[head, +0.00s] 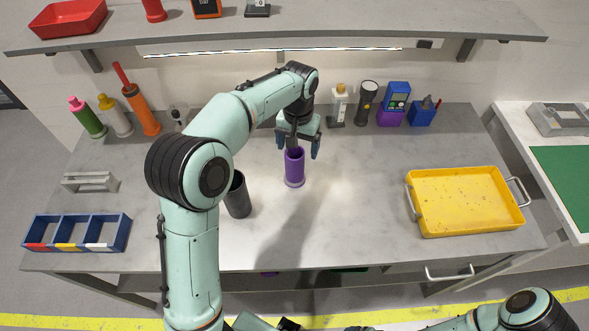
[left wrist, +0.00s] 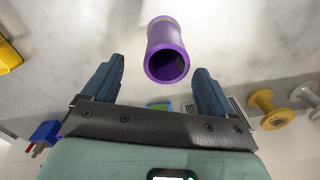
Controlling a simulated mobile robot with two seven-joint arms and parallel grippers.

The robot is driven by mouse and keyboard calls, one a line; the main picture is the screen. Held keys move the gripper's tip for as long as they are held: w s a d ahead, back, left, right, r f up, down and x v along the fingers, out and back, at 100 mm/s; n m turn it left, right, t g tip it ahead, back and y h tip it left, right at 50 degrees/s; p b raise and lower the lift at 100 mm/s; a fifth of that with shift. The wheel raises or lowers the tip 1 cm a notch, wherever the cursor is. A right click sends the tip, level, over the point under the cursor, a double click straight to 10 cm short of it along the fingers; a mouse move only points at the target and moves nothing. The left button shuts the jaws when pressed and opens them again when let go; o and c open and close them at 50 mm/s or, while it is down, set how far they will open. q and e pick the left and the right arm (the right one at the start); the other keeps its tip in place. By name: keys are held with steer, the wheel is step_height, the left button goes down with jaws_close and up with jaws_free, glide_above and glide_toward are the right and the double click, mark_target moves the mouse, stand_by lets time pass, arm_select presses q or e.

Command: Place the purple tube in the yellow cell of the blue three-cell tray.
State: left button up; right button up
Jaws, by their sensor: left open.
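The purple tube (head: 295,168) stands upright on the grey table in the middle of the head view. It also shows in the left wrist view (left wrist: 167,45), its open end towards the camera. My left gripper (head: 298,148) is open just above and behind the tube. In the left wrist view its two fingers (left wrist: 158,80) are apart, with the tube ahead of and between them and nothing held. The blue three-cell tray (head: 122,236) lies at the table's front left. Its cells carry red, yellow and white labels; the yellow cell (head: 69,246) is the middle one. My right gripper cannot be made out.
A dark grey cup (head: 237,196) stands left of the tube, beside my left arm. A yellow tray (head: 464,203) lies at the right. Bottles, a torch (head: 366,103) and blue boxes line the back. A grey bracket (head: 90,182) stands behind the three-cell tray. A shelf hangs above.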

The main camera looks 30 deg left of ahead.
mark_target(295, 161)
arm_select(q)
steer(key=f, duration=0.5)
steer(key=shift+s+a+f+b, duration=0.2)
steer(key=shift+a+f+b, duration=0.1)
steer(key=shift+a+f, duration=0.1)
steer(key=shift+f, duration=0.45)
steer(key=shift+r, duration=0.1)
steer(key=c, duration=1.3)
